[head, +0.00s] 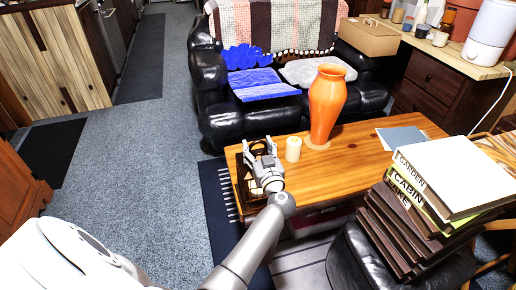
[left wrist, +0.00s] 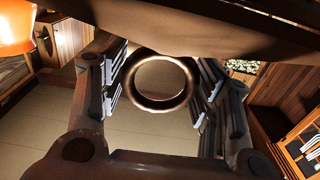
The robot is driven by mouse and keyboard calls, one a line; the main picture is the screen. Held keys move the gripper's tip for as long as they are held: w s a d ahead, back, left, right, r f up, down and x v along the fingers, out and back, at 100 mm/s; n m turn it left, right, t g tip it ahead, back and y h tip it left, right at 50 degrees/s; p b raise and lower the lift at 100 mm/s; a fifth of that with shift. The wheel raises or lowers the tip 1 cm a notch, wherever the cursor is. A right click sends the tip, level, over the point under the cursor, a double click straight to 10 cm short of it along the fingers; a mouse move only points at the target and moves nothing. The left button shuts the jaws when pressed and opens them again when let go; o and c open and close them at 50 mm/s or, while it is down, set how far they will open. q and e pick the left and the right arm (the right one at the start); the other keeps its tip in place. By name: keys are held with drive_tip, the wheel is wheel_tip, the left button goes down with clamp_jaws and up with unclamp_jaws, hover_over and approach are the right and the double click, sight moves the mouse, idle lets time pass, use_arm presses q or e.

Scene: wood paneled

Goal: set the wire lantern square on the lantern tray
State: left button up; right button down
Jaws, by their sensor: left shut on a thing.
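My left gripper (head: 260,153) is over the left end of the wooden table. In the left wrist view its two fingers (left wrist: 160,85) close in from both sides on a bronze ring, which looks like the top ring of the wire lantern (left wrist: 160,103). The rest of the lantern is mostly hidden by the gripper. A dark-edged piece at the table's left end (head: 242,180) shows beside and below the gripper; it may be the lantern tray or part of the lantern. I cannot tell whether the lantern touches the tray. My right gripper is not in view.
The table (head: 350,157) also holds a cream candle (head: 293,149) just right of my gripper, a tall orange vase (head: 327,105) and a grey-blue booklet (head: 402,137). Stacked books (head: 455,175) stand at the right front. A black sofa (head: 225,122) is behind the table.

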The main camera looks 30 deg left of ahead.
use_arm(q)
drive_tip(key=shift+f, duration=0.15)
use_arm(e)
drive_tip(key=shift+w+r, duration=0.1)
use_arm(q)
drive_tip(key=o, duration=1.7)
drive_tip(key=shift+f, duration=0.1)
